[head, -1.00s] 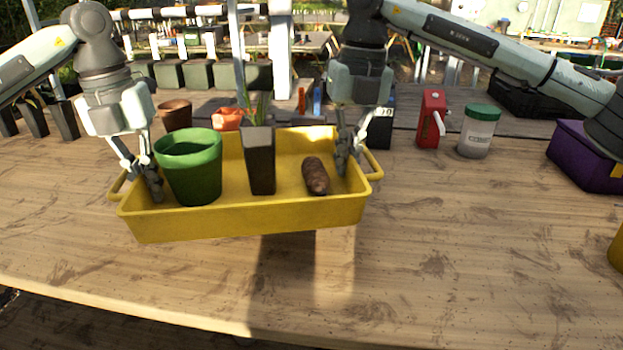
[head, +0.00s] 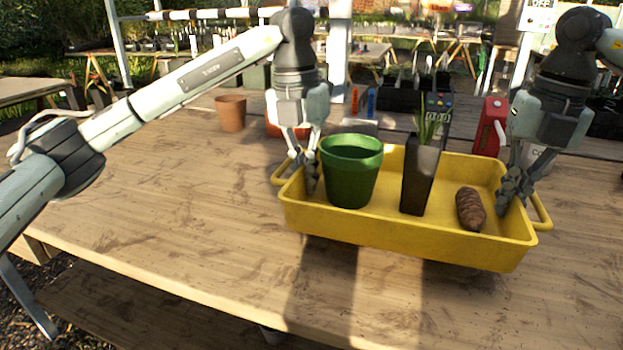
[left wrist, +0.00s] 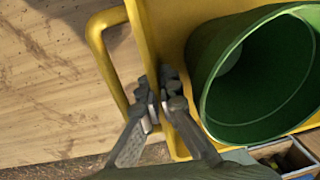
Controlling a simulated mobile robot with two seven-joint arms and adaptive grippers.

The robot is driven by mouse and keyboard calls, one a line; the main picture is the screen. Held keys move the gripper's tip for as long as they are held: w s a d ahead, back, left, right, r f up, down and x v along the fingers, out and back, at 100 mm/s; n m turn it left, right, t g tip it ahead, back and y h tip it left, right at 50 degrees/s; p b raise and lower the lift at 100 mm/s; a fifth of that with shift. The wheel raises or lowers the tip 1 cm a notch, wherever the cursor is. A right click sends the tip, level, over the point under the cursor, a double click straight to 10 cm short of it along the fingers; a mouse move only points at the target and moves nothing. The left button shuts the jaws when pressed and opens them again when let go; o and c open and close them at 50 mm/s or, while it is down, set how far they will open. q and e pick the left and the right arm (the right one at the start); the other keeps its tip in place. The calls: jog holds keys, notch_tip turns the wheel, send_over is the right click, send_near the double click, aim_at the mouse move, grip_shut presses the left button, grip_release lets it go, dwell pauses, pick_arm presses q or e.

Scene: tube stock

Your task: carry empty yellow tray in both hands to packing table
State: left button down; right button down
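The yellow tray (head: 400,238) hangs a little above the wooden table, its shadow falling below. It is not empty: a green pot (head: 350,180), a tall black pot with a spiky plant (head: 419,178) and a brown, ridged, elongated object (head: 470,209) are in it. My left gripper (head: 312,180) is at the tray's left end. In the left wrist view its fingers (left wrist: 162,98) close on the end wall beside the handle, with the green pot (left wrist: 215,100) close by. My right gripper (head: 510,195) is shut on the right end wall; its fingertips are partly hidden.
A terracotta pot (head: 231,113) stands behind and left of the tray. A red dispenser (head: 489,127) and a partly hidden jar (head: 537,158) stand behind its right end. The wooden table (head: 170,200) is bare on the left. Another table (head: 30,91) stands at far left.

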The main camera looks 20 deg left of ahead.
aim_at(501, 226)
pick_arm(q)
jog(key=shift+a+f, duration=0.1)
pick_arm(e)
jog(key=shift+d+f, duration=0.1)
